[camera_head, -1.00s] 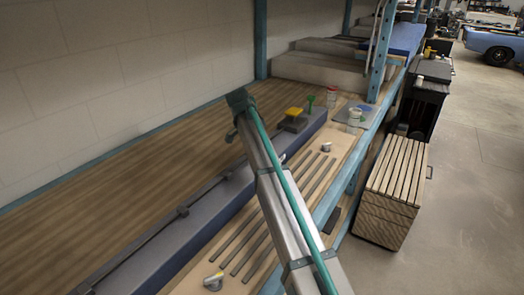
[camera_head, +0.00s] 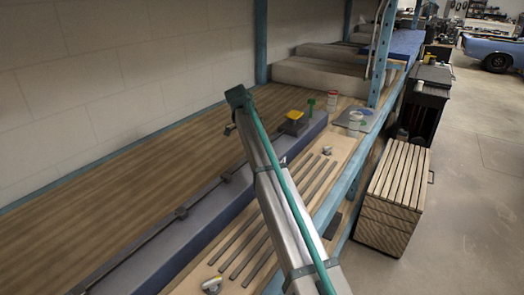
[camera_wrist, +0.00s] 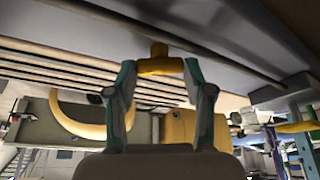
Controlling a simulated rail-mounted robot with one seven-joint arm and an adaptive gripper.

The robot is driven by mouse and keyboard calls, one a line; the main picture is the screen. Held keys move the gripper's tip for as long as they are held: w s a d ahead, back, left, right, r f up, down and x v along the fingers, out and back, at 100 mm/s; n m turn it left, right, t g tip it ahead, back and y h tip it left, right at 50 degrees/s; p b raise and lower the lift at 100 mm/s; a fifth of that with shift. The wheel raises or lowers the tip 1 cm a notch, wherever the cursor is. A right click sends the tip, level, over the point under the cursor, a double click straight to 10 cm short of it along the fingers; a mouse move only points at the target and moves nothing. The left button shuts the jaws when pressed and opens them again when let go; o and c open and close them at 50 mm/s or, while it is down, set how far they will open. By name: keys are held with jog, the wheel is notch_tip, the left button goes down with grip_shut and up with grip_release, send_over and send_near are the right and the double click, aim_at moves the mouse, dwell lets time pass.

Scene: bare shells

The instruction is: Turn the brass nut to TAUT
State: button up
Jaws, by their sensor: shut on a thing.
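The brass nut (camera_wrist: 155,62) shows in the wrist view as a yellow, T-shaped piece beside a dark rod (camera_wrist: 205,40). My gripper (camera_wrist: 160,72) has its two grey-and-teal fingers on either side of the nut and is shut on it. In the head view my grey arm with its teal strip covers the gripper and the nut. A dark rod (camera_head: 135,249) runs along the blue-grey beam (camera_head: 195,222) on the bench there. I cannot read any TAUT mark in either view.
A yellow-topped block (camera_head: 295,116) and a green piece (camera_head: 310,106) stand at the beam's far end. A red-and-white jar (camera_head: 333,98) stands beyond. Dark slots line the wooden strip right of the beam. A slatted wooden crate (camera_head: 395,185) stands on the floor.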

jog(key=o, duration=1.2)
jog(key=shift+c, duration=0.2)
jog(key=shift+r, duration=0.1)
jog(key=v, duration=0.7)
